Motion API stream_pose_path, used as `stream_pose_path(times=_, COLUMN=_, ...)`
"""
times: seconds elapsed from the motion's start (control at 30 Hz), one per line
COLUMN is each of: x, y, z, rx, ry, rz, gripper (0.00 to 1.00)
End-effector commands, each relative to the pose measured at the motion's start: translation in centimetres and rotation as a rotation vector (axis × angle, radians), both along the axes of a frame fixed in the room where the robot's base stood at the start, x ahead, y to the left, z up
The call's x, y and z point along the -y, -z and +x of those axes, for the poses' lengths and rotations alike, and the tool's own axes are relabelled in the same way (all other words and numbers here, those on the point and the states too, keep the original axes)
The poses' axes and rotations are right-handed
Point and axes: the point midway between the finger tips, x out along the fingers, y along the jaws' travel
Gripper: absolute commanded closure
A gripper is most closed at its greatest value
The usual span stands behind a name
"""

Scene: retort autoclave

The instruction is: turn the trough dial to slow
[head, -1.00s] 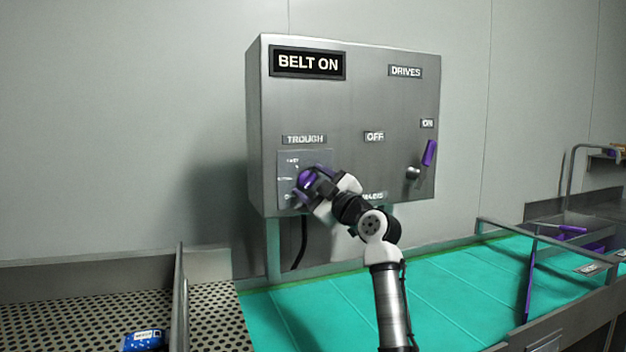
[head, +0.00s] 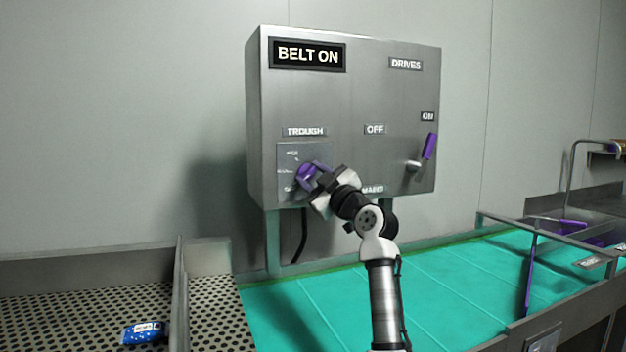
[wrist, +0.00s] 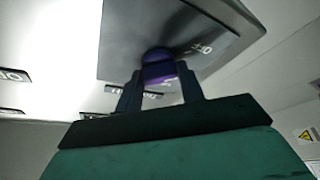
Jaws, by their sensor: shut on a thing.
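The trough dial (head: 305,173) is a purple knob on a grey plate (head: 290,153) under the TROUGH label (head: 304,132), at the lower left of the steel control box. My gripper (head: 315,180) is shut on the dial from the front right. In the wrist view the purple dial (wrist: 158,72) sits between the two dark fingers of my gripper (wrist: 160,88). The gripper covers part of the plate. The small position marks on the plate are too blurred to read, and I cannot tell which one the dial points to.
The control box (head: 350,100) shows a BELT ON sign (head: 308,55). A purple-handled drives lever (head: 429,147) stands at its right, by the ON label. Below lie a green belt (head: 440,280) and a perforated trough (head: 80,305) with a blue packet (head: 144,333).

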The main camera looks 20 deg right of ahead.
Motion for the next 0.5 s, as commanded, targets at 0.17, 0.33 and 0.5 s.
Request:
stream_pose_path(times=0.17, x=-0.27, y=0.36, z=0.04, rx=-0.002, ry=-0.004, rz=0.135, gripper=0.85)
stream_pose_path(times=0.33, x=-0.31, y=0.27, z=0.02, rx=-0.008, ry=-0.003, rz=0.287, gripper=0.85)
stream_pose_path(times=0.5, x=-0.35, y=0.2, z=0.01, rx=-0.014, ry=-0.002, rz=0.436, gripper=0.85)
